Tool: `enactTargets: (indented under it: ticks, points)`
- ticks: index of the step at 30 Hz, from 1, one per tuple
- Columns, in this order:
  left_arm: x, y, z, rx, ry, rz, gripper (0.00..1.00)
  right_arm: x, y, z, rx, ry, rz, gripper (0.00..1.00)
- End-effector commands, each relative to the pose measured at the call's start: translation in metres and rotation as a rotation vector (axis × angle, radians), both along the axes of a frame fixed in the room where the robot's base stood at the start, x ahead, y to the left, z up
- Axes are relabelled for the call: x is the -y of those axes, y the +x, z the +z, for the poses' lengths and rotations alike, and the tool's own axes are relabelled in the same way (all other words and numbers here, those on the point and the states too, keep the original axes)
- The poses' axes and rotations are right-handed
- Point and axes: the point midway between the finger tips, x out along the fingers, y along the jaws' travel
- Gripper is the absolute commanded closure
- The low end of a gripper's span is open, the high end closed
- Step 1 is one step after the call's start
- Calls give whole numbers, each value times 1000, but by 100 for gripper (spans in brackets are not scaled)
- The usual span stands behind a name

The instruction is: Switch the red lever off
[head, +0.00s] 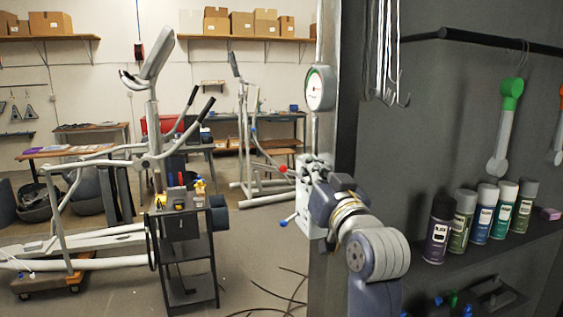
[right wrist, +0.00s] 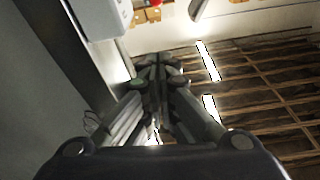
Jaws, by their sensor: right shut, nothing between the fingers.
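A red-knobbed lever (head: 283,168) sticks out to the left from a white box (head: 310,215) on the edge of the dark partition. A lever with a blue knob (head: 283,222) sticks out lower on the same box. My right gripper (head: 318,172) is at the upper part of the box, just right of the red knob; whether it touches the lever cannot be told. In the right wrist view its fingers (right wrist: 158,68) are together and empty, with part of a white box (right wrist: 103,17) at the upper left. My left gripper is out of view.
A round gauge (head: 320,88) is above the box. A shelf of spray cans (head: 440,228) stands to the right. A dark cart (head: 187,262) with tools and an elliptical machine (head: 155,130) are to the left. Cables (head: 290,285) lie on the floor.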

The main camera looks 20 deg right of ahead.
Motion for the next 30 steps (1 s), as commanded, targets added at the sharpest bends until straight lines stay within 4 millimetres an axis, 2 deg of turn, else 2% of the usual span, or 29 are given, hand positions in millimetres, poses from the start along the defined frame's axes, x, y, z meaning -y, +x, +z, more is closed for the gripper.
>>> enactTargets:
  ticks: [10, 14, 17, 30]
  points:
    - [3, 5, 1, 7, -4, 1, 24, 0, -1, 4, 8, 2, 0, 100]
    - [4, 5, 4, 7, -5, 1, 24, 0, 5, 6, 6, 2, 1, 100]
    - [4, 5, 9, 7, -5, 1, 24, 0, 17, 9, 5, 2, 1, 100]
    - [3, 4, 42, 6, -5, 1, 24, -1, 97, 27, 4, 3, 1, 100]
